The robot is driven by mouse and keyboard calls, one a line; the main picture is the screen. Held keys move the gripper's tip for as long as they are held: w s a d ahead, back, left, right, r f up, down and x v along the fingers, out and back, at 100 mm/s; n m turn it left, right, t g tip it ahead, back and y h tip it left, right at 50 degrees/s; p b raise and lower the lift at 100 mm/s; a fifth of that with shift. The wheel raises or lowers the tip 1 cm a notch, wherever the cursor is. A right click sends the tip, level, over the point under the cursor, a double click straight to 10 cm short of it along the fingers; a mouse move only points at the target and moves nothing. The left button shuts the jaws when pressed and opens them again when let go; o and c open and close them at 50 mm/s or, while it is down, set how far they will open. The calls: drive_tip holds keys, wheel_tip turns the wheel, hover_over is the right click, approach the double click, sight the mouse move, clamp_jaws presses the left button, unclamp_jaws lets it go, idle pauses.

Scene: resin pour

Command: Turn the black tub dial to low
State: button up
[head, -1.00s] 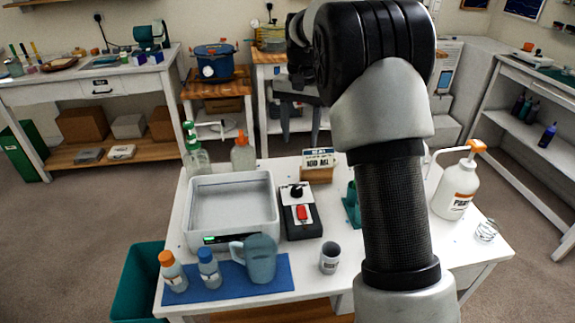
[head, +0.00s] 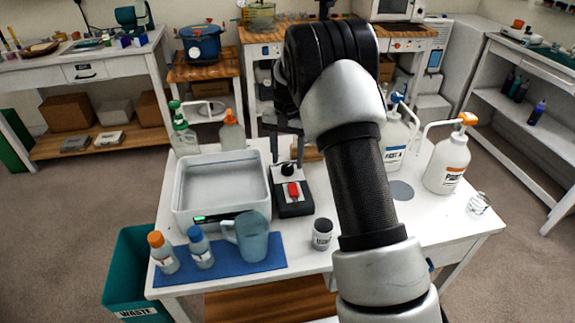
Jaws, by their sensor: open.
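The black tub dial (head: 288,170) is a round knob at the back of a dark control box (head: 295,210) with a pale top panel. The box stands on the white table, just right of the white tub (head: 181,212). My gripper (head: 287,157) is open, pointing down just above and behind the dial, partly hidden below my arm. I cannot tell whether its fingers touch the dial. The dial's setting marks are too small to read.
A red switch (head: 293,191) sits in front of the dial. A blue-grey jug (head: 254,238) and two small bottles stand on a blue mat (head: 235,267). A small cup (head: 322,234) is front right of the box. Pump bottles (head: 446,165) stand further right.

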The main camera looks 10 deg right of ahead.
sight(288, 170)
drive_tip(key=shift+f, duration=1.4)
drive_tip(key=c, duration=1.1)
drive_tip(key=shift+o, duration=0.2)
